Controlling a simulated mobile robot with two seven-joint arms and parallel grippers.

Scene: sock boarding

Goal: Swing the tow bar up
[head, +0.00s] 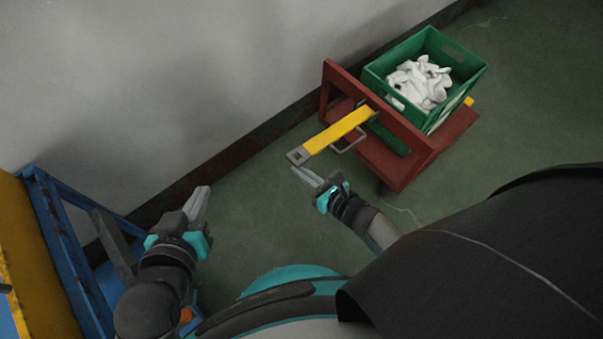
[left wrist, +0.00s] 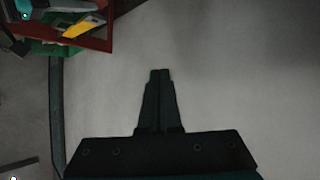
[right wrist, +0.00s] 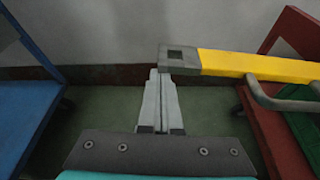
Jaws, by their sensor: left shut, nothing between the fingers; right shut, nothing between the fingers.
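The yellow tow bar (head: 338,132) sticks out from the red cart (head: 400,147) toward the left, with a grey square-holed end piece (head: 298,156) and a grey loop handle (head: 350,142) beside it. In the right wrist view the tow bar (right wrist: 245,65) runs across the upper right, its end piece (right wrist: 180,59) just beyond my fingertips. My right gripper (head: 296,171) is shut and empty, close to the end piece; I cannot tell whether they touch. My left gripper (head: 203,190) is shut and empty, apart from the cart near the wall. The tow bar (left wrist: 84,25) also shows in the left wrist view.
A green crate (head: 378,76) with white socks (head: 420,82) stands on the cart. A grey wall (head: 180,90) runs behind. A blue frame (head: 62,245) with a yellow panel (head: 25,270) stands at the left. Green floor (head: 260,200) is clear between the frame and the cart.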

